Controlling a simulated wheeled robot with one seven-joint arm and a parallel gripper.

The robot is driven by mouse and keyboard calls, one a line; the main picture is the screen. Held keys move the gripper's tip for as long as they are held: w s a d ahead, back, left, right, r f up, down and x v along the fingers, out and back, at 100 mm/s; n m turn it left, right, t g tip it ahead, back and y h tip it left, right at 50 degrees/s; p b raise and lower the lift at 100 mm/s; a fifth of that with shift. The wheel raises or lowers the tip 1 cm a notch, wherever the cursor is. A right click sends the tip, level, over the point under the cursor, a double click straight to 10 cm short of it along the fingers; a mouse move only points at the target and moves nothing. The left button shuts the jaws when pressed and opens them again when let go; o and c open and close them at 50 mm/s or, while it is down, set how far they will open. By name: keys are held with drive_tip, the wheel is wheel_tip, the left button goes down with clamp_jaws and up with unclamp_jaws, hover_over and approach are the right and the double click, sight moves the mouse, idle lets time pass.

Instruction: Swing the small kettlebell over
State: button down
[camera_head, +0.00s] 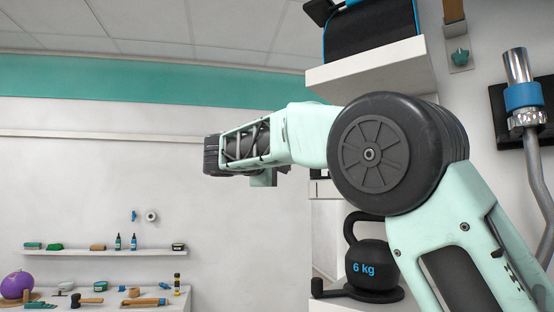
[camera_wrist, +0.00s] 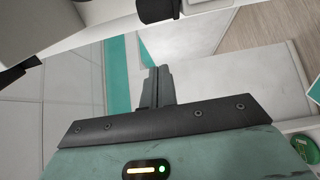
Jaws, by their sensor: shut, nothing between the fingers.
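A black kettlebell (camera_head: 372,268) marked "6 kg" in blue stands upright on a flat black base at the right of the head view. Its looped handle is up, and my arm hides part of its right side. A short black lever (camera_head: 338,291) sticks out to the left beside the base. My gripper (camera_wrist: 157,86) shows in the wrist view with its fingers together and nothing between them. In the head view my forearm reaches left, above and away from the kettlebell; the fingertips cannot be made out there.
A white shelf (camera_head: 372,67) holding a black and blue item juts out above my arm. A chrome bar with a blue collar (camera_head: 522,95) hangs at the right. A far bench and wall shelf (camera_head: 100,253) hold small tools and bottles. Open space lies left of the kettlebell.

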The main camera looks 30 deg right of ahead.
drive_tip(key=d+p, duration=0.1)
drive_tip(key=s+d+p, duration=0.1)
drive_tip(key=d, duration=0.1)
drive_tip(key=s+d+p, duration=0.1)
drive_tip(key=shift+d, duration=0.4)
drive_tip(key=shift+f, duration=0.1)
